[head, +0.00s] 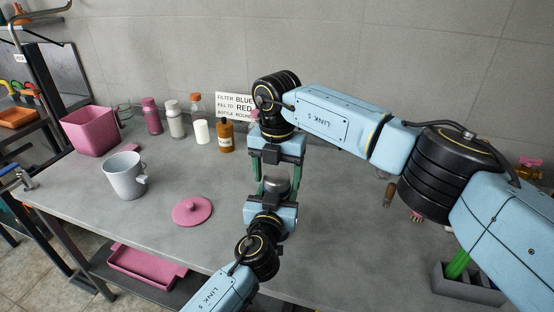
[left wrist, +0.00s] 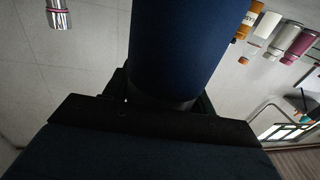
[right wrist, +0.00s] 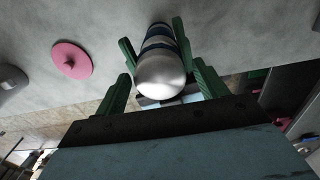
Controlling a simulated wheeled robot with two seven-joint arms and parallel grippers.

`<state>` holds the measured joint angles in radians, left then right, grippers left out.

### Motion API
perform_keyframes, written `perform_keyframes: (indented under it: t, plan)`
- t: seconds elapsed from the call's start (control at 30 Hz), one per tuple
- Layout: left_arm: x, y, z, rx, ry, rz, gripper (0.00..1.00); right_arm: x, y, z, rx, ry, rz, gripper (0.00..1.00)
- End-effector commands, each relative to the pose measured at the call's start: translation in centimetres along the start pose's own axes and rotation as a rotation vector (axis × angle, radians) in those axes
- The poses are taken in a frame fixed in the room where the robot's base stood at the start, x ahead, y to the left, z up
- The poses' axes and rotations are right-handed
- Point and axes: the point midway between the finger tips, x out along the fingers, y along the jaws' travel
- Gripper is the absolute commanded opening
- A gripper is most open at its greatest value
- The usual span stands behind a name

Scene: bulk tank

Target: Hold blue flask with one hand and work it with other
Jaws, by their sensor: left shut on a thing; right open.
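The blue flask (left wrist: 185,45) is held by my left gripper (head: 270,200); its dark blue body fills the upper middle of the left wrist view. In the right wrist view its rounded silver top (right wrist: 160,76) and blue bands (right wrist: 158,45) face the camera. In the head view the silver top (head: 277,187) shows above the left gripper. My right gripper (head: 276,178) is open above the flask, pointing down, its green fingers on either side of the silver top. I cannot tell whether they touch it.
Several bottles, including an amber one (head: 226,137), line the back by a sign (head: 234,104). A grey box (head: 466,287) stands at front right.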

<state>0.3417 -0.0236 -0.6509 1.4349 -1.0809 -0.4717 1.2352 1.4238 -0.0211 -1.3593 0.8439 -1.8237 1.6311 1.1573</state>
Motion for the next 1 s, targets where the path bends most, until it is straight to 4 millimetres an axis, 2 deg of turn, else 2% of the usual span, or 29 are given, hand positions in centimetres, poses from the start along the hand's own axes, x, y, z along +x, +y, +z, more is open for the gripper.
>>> perform_keyframes:
  t: [0.17,0.47,0.8,1.0]
  plan:
    - [0.0,-0.1,0.1,0.001,-0.001,-0.001,0.0,1.4,0.0,-0.1,-0.001,0.001,-0.001,0.72]
    - [0.0,-0.1,0.1,0.001,-0.001,-0.001,0.0,1.6,0.0,0.0,-0.001,0.0,0.0,0.72]
    - [0.0,-0.1,0.1,0.001,-0.001,-0.001,0.0,1.6,0.0,0.0,-0.001,0.0,0.0,0.27]
    - [0.0,-0.1,0.1,0.001,-0.001,-0.001,0.0,1.6,0.0,0.0,-0.09,-0.001,-0.001,0.27]
